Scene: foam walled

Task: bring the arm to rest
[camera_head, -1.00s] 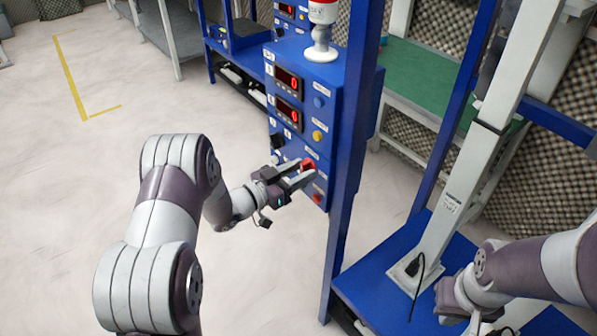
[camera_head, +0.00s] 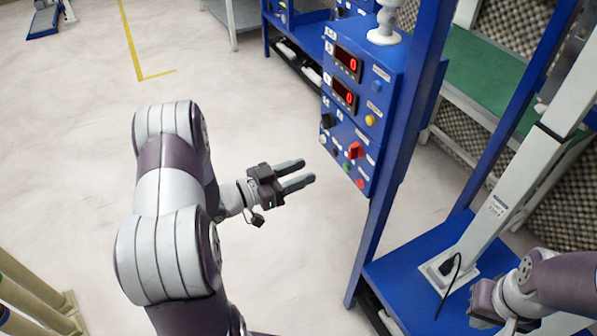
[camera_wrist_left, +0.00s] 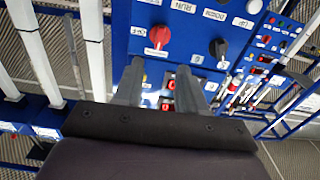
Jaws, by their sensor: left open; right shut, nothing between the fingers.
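My left arm comes in from the left, and its gripper (camera_head: 304,172) points right, toward a blue control panel (camera_head: 340,118). The gripper is open and empty, with clear space between its fingertips and the panel. The panel carries a red rotary switch (camera_head: 354,150), which also shows in the left wrist view (camera_wrist_left: 158,37), and a black knob (camera_head: 327,121). In the left wrist view the two fingers (camera_wrist_left: 158,88) stand apart with nothing held. My right gripper (camera_head: 488,302) is low at the right, over the blue base; its fingers are hard to make out.
A blue post (camera_head: 400,170) stands just right of the panel. A light upright column (camera_head: 505,190) rises from the blue base plate (camera_head: 400,268). A green-topped table (camera_head: 485,75) is behind. The pale floor (camera_head: 70,150) around my left arm is largely clear; tan posts (camera_head: 35,295) stand lower left.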

